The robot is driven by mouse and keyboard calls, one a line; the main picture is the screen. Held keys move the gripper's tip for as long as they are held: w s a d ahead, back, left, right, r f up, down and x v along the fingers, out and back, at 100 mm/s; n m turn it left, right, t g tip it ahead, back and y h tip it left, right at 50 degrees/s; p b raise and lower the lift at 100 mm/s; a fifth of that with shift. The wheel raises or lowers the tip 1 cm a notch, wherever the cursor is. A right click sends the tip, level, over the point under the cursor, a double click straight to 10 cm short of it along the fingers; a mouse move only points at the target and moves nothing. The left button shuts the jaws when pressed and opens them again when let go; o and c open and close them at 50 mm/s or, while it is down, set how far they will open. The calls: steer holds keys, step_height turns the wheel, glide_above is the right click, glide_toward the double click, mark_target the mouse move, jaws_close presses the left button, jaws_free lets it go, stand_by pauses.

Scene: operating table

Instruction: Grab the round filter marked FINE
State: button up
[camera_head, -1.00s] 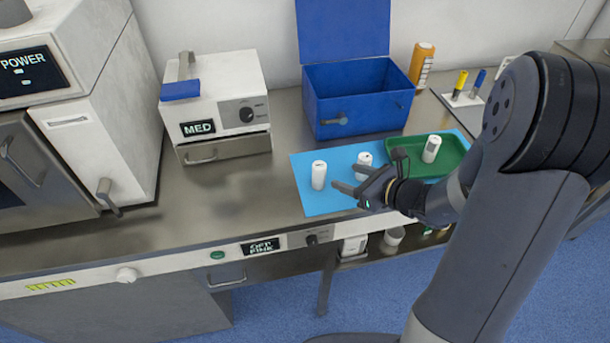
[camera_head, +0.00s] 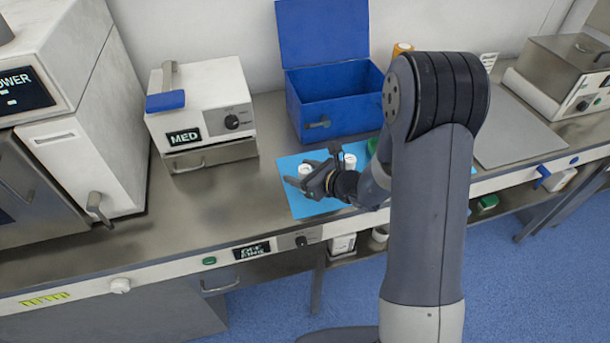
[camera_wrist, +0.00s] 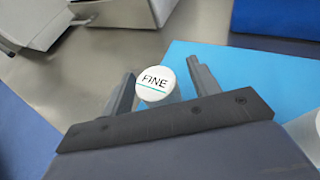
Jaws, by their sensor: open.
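The round filter marked FINE (camera_wrist: 154,80) is a white cylinder with a green line under its label, seen from above in the wrist view. It stands at the edge of the light blue mat (camera_wrist: 262,70). My gripper (camera_wrist: 160,72) is open, with one finger on each side of the filter; small gaps seem to show, and contact cannot be told. In the head view my gripper (camera_head: 291,181) is low over the mat (camera_head: 310,207), partly hiding the filter (camera_head: 305,170).
Another white cylinder (camera_head: 350,162) stands just right of my gripper. The open blue box (camera_head: 345,107) is behind the mat, and the MED machine (camera_head: 204,108) is to the left. The steel counter (camera_head: 200,220) left of the mat is clear.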

steer(key=shift+w+a+f, duration=0.15)
steer(key=shift+w+a, duration=0.05)
steer(key=c, duration=1.1)
